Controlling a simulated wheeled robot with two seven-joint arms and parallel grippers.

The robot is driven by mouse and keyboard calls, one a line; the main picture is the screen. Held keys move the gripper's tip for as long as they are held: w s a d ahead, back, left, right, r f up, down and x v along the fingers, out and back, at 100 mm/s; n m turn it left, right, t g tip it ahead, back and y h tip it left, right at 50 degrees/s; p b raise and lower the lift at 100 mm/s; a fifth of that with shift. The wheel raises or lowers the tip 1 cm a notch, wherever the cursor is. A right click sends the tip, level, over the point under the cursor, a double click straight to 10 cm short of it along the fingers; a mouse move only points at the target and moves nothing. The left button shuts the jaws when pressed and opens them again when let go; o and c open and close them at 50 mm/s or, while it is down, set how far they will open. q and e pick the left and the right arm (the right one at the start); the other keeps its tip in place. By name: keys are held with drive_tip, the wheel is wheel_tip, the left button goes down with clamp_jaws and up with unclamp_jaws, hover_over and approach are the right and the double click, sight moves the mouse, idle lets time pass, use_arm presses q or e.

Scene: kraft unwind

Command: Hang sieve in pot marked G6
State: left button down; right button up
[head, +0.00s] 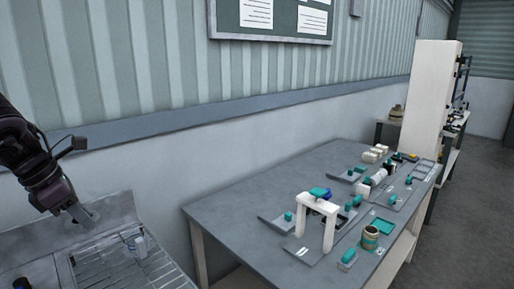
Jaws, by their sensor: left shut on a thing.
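My left gripper (78,211) comes in from the left above a grey metal basin unit with a wire rack. It is shut on a small grey, rounded thing (88,219), which may be the sieve; its shape is hard to make out. The thing shows over the back part of the basin unit; I cannot tell whether it touches it. No pot with a readable G6 mark shows. My right gripper is not in view.
The basin unit (118,212) has a wire rack (105,262), with a small pale thing (140,246) on it. A grey table (222,214) on the right bears a white arch-shaped frame (329,236) and several teal-topped parts. A tall white cabinet (428,90) stands behind. A wall runs along the back.

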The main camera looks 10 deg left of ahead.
use_arm(q)
wheel_tip(320, 180, down, 13)
drive_tip(key=shift+r+p, duration=0.15)
drive_tip(key=shift+p, duration=0.4)
